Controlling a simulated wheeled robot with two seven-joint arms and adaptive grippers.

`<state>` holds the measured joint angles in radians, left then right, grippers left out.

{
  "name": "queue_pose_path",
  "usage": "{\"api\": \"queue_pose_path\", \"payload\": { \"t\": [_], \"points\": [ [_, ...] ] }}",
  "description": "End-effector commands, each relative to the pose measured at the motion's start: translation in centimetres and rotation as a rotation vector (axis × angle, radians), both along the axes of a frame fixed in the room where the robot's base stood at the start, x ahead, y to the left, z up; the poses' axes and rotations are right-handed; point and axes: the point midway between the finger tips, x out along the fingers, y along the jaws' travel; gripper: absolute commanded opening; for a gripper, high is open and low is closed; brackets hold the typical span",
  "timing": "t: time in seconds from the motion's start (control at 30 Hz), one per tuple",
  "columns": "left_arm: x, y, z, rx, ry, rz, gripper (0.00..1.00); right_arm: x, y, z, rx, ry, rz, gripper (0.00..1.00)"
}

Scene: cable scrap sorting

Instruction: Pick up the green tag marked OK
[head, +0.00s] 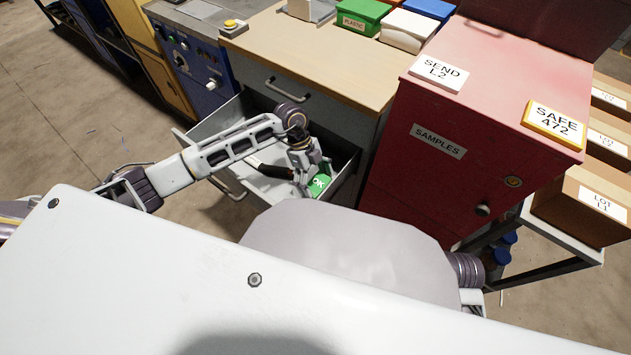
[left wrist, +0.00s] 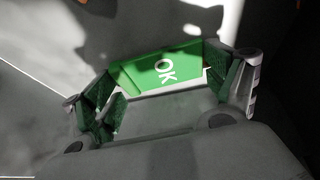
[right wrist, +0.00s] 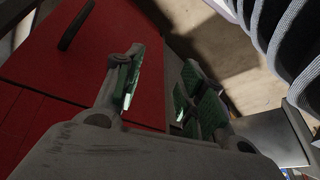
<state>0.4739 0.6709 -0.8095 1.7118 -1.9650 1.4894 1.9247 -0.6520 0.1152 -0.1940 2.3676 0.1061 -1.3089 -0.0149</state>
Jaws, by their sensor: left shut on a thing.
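The green tag marked OK (head: 319,182) is at the open drawer (head: 222,133) of the wooden bench. My left gripper (head: 312,175) reaches into the drawer and is shut on the tag. In the left wrist view the tag (left wrist: 160,70) spans between the two green-padded fingers (left wrist: 160,88), its OK facing the camera. Whether the tag still touches the drawer floor cannot be told. My right gripper (right wrist: 160,85) is open and empty in the right wrist view, in front of the red cabinet; it is hidden in the head view.
A dark rod-like thing (head: 268,170) lies in the drawer beside the gripper. Bins, including a green one (head: 362,14), stand on the bench.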

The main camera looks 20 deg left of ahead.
Motion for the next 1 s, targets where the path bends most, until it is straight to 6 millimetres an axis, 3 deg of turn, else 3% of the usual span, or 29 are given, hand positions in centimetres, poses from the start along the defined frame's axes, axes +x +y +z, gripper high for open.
{"api": "queue_pose_path", "payload": {
  "t": [0.23, 0.5, 0.73, 0.83, 1.0],
  "points": [
    [0.1, 0.0, 1.2, 0.000, -0.001, -0.001, 0.72, -0.4, -0.3, 0.5, -0.013, 0.019, 0.002, 0.40],
    [0.0, 0.0, 3.7, 0.000, -0.002, -0.001, 0.72, -0.3, -0.7, 3.1, -0.038, 0.028, 0.005, 0.40],
    [0.1, 0.0, 6.3, 0.000, -0.003, -0.001, 0.72, -0.6, -1.3, 4.2, -0.064, 0.054, 0.004, 0.40],
    [0.1, 0.0, 7.6, 0.000, -0.002, 0.000, 0.72, -0.4, -1.3, 3.9, -0.066, 0.056, 0.003, 0.40],
    [0.1, 0.0, 10.5, -0.001, -0.005, 0.000, 0.72, -0.6, -1.5, 1.4, -0.078, 0.098, -0.001, 0.40]
  ]
}}
